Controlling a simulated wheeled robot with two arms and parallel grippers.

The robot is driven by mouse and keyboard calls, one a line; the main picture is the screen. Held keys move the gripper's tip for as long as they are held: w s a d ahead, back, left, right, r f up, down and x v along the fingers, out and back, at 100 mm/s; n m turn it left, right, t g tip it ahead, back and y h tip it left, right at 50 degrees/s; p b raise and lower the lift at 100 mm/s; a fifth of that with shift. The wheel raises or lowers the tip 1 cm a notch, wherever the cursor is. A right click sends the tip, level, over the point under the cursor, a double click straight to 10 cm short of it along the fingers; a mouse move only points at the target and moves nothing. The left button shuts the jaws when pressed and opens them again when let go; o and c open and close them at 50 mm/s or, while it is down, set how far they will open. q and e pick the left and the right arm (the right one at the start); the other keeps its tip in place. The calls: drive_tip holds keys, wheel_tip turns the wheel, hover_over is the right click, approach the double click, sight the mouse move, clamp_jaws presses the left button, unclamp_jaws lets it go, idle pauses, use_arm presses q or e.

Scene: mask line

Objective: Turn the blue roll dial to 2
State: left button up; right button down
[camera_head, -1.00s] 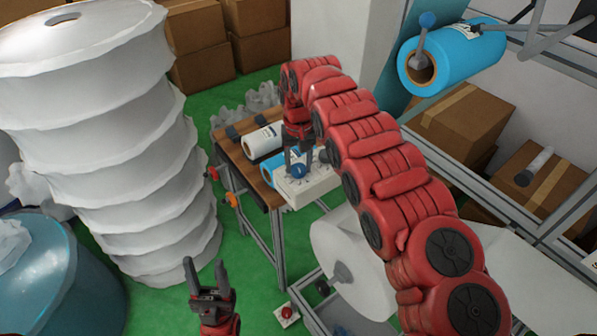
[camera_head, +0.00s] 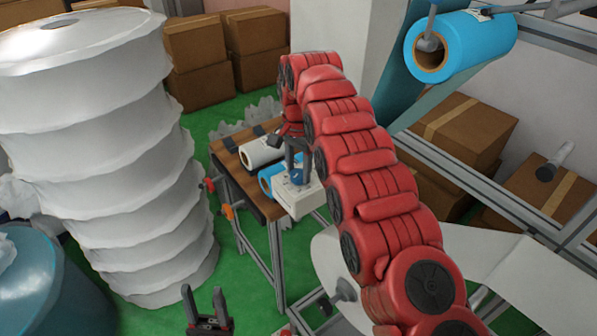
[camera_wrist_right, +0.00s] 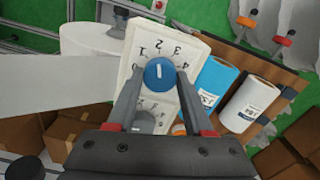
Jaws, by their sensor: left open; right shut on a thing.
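The blue roll dial (camera_wrist_right: 160,73) is a round blue knob on a white panel box (camera_wrist_right: 146,50), with a white mark and printed numbers from 0 to 4 around it. The white mark points up, about toward the 2. In the head view the dial (camera_head: 297,176) sits on the white box (camera_head: 299,202) at the table's corner. My right gripper (camera_head: 298,168) is shut on the dial, one finger on each side. My left gripper (camera_head: 205,303) is open and empty at the bottom of the head view, away from the box.
A wooden table (camera_head: 232,167) holds a white roll (camera_head: 258,154) and a blue roll (camera_head: 265,183) beside the box. A grey knob (camera_wrist_right: 143,122) sits lower on the panel, partly behind my fingers. A tall white stack (camera_head: 90,130) stands at left.

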sight(299, 173)
drive_tip(key=shift+m, duration=0.3)
drive_tip(key=shift+c, duration=1.5)
unclamp_jaws()
drive_tip(key=shift+r, duration=0.1)
wheel_tip(299, 173, up, 17)
drive_tip(key=p, duration=1.6)
drive_tip(key=shift+r+p, duration=0.15)
drive_tip(key=shift+p, duration=0.25)
